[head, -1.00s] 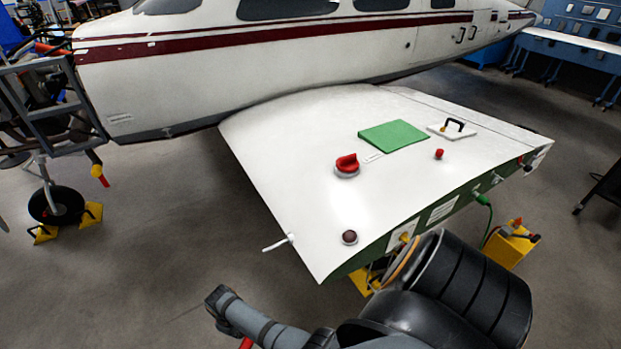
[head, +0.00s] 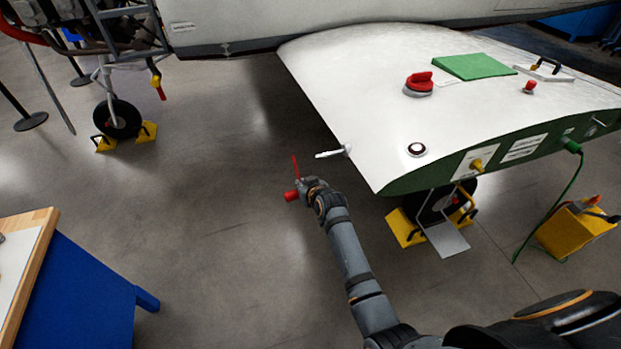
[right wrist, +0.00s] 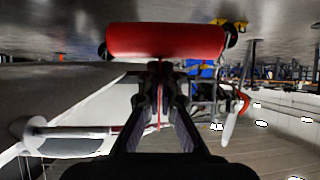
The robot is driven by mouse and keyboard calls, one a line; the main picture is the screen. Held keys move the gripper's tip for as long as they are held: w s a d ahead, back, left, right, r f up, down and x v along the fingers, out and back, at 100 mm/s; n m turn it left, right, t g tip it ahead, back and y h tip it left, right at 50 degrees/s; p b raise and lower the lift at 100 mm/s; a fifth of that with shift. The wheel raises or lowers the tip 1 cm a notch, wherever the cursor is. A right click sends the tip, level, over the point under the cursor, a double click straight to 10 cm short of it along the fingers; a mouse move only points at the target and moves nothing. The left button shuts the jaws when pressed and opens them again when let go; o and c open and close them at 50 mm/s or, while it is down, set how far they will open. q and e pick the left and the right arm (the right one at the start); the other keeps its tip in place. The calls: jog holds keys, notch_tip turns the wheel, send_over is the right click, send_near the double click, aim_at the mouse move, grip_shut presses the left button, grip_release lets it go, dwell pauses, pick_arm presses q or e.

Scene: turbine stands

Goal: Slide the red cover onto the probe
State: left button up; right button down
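The red cover (head: 291,196) is a short red tube in my right gripper (head: 302,189), with a thin red strip standing up above it. In the right wrist view the cover (right wrist: 166,40) lies crosswise at the fingertips of the right gripper (right wrist: 160,72), which is shut on it. The white probe (head: 331,154) sticks out to the left from the wing's edge. The cover is apart from it, below and to its left in the head view. A pale rod at the lower left of the wrist view looks like the probe (right wrist: 72,132). My left gripper is out of view.
The white wing (head: 360,110) lies just beyond my right gripper. On it are a red knob (head: 418,82) and a green wedge (head: 470,66). A blue bench with a wooden edge (head: 28,268) stands at the lower left. Open floor lies between.

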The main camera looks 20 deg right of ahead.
pick_arm(q)
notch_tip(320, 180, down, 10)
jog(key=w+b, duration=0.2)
jog(key=b, duration=0.5)
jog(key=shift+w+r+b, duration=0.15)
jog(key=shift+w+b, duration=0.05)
jog(key=shift+b, duration=0.1)
pick_arm(e)
jog(key=w+d+r+m+t+h, duration=0.1)
jog(key=d+r+t, duration=0.5)
jog(key=d+r, duration=0.2)
notch_tip(320, 180, up, 2)
jog(key=shift+w+r+t, duration=0.2)
jog(key=shift+w+t, duration=0.1)
jog(key=shift+w, duration=0.1)
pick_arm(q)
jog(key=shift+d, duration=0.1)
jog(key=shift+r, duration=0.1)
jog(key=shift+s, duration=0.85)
pick_arm(e)
jog(key=shift+d+f, duration=0.1)
